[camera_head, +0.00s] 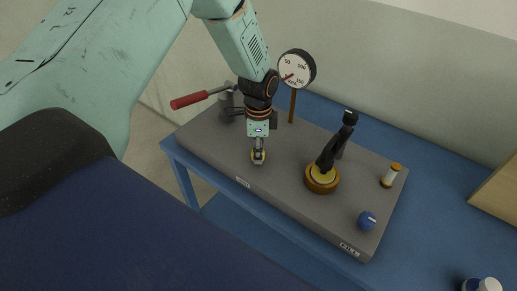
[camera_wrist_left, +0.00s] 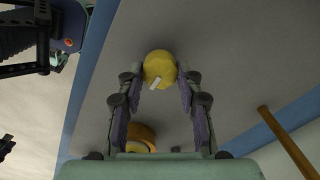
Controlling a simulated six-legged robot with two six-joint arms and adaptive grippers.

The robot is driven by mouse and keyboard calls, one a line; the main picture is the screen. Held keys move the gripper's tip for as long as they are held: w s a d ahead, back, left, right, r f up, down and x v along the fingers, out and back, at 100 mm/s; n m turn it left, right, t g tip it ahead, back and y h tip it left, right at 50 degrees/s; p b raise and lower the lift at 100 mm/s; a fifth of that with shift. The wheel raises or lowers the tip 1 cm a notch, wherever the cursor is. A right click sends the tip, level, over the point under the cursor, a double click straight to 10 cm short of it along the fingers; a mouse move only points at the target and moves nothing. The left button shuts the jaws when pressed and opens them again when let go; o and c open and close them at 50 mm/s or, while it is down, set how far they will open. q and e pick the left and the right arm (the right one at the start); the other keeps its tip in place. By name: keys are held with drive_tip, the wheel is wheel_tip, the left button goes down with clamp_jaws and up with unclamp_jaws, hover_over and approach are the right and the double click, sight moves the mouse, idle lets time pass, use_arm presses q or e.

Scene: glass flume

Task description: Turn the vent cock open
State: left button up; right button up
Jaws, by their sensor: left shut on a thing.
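A round yellow knob (camera_wrist_left: 161,65), which I take to be the vent cock, sits on the grey bench plate. It has a short white mark that lies slanted in the left wrist view. My left gripper (camera_wrist_left: 160,82) is shut on it, one finger on each side. In the head view the left gripper (camera_head: 258,156) points down at the front left of the plate and hides most of the knob. A blue knob (camera_head: 367,220) with a white mark stands at the plate's right front corner. My right gripper is not in view.
A round gauge (camera_head: 297,69) on a brass post stands behind the left gripper. A red-handled lever (camera_head: 190,100) is to the left. A black upright piece on a brass base (camera_head: 322,180) and a small white-and-brass post (camera_head: 391,175) stand to the right.

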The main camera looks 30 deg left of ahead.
use_arm(q)
drive_tip(key=shift+n, duration=0.3)
drive_tip(key=n+p, duration=0.1)
drive_tip(key=n, duration=0.1)
drive_tip(key=shift+r+n+p, duration=0.1)
drive_tip(key=shift+n+p, duration=0.25)
drive_tip(key=shift+n, duration=0.05)
drive_tip(key=n+p, duration=0.2)
drive_tip(key=n, duration=0.3)
drive_tip(key=shift+n, duration=0.3)
drive_tip(key=n+p, duration=0.2)
drive_tip(key=n, duration=0.2)
drive_tip(key=shift+a, duration=0.1)
drive_tip(key=shift+n+p, duration=0.7)
drive_tip(key=shift+n, duration=1.8)
drive_tip(key=o, duration=1.1)
drive_tip(key=shift+o, duration=0.2)
